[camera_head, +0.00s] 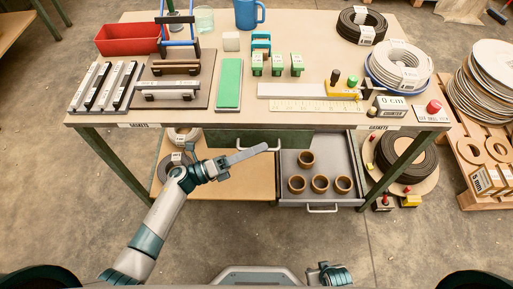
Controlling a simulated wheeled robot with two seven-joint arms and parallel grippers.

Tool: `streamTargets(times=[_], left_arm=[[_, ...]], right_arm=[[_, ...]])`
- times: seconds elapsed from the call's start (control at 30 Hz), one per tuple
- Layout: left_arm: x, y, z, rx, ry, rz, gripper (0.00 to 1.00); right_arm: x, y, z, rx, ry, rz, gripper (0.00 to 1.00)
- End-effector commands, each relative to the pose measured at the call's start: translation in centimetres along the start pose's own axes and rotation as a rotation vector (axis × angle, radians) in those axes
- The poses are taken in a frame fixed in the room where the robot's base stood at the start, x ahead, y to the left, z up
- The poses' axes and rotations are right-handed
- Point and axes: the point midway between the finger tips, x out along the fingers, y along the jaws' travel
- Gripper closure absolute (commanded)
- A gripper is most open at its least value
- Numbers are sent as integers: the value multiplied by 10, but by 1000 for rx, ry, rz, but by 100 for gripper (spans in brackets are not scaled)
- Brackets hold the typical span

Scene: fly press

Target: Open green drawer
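The green drawer (225,137) sits under the tabletop at the middle, its dark green front in the shade. It looks closed, and its pale handle (278,149) shows partly behind my gripper. My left gripper (264,148) reaches in from the left, with its long grey finger pointing right and its tip at or just in front of the handle. I cannot tell whether it touches the handle, or whether the fingers are open or shut. Part of my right arm (330,274) shows at the bottom edge, without visible fingers.
A grey drawer (331,190) to the right is pulled out and holds several brown cups. The workbench (220,118) carries a red bin (128,40), a green block (229,84) and cable coils. A lower shelf (240,184) lies below the green drawer. The floor in front is clear.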

Motion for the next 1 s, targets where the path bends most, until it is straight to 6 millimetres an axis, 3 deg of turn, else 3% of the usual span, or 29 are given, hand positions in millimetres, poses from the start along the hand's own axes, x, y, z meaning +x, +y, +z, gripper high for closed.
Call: streamTargets(times=[0.03, 0.1, 0.57, 0.77, 1.0], left_arm=[[0, 0, 0, 0, 0, 0, 85], [0, 0, 0, 0, 0, 0, 100], [-5, -7, -9, -1, 1, 1, 100], [-14, -23, -32, -5, 1, 1, 100], [-33, -54, -76, -5, 1, 2, 100]], right_arm=[[0, 0, 0, 0, 0, 0, 69], [0, 0, 0, 0, 0, 0, 69], [-2, 0, -4, 0, 14, 1, 69], [-3, -1, -7, -3, 36, 0, 69], [-2, -9, -12, -10, 75, -8, 69]])
